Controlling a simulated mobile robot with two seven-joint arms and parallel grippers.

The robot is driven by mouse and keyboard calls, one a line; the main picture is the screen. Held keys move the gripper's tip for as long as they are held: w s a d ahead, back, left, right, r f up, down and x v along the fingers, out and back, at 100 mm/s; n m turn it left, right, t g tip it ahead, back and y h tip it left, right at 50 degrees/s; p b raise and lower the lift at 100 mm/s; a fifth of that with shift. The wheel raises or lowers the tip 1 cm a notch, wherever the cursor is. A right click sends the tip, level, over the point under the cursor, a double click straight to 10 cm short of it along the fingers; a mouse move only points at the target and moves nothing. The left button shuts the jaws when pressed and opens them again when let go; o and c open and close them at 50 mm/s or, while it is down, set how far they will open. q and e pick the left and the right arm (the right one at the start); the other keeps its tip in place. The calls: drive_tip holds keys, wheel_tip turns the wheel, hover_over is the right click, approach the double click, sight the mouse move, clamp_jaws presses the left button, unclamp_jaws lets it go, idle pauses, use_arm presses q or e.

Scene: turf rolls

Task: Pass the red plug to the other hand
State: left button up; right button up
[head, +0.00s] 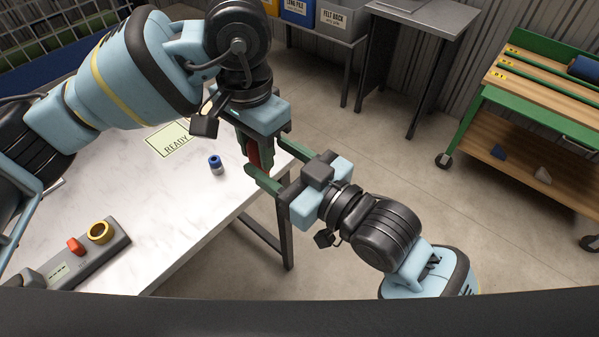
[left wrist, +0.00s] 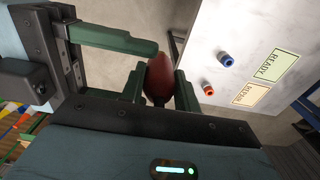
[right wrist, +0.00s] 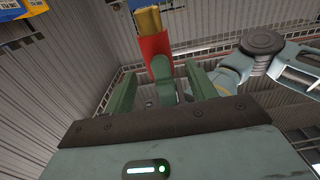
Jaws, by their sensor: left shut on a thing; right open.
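My left gripper (head: 256,158) is shut on the red plug (head: 253,152) and holds it above the floor just off the table's right edge. The plug shows as a rounded dark red body (left wrist: 159,76) between my left fingers in the left wrist view. In the right wrist view it is red (right wrist: 155,47) with a brass-yellow end. My right gripper (head: 271,163) comes in from the lower right, open, its fingers spread on either side of the plug region. In the right wrist view a green left finger partly covers the plug. Contact with the right fingers cannot be told.
The white table (head: 190,220) holds a READY card (head: 174,141), a small blue-and-white piece (head: 216,164) and a grey block (head: 82,258) with a red piece and yellow ring. Labelled bins (head: 335,20) and a green wheeled cart (head: 480,100) stand farther off. Floor between is clear.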

drive_tip(key=shift+x, duration=2)
drive_tip(key=shift+d, duration=0.1)
drive_tip(key=c, duration=1.1)
use_arm(q)
drive_tip(key=o, duration=1.1)
drive_tip(key=shift+o, duration=0.2)
drive_tip(key=shift+r, duration=0.1)
wheel_tip(320, 180, up, 12)
drive_tip(key=shift+f, duration=0.1)
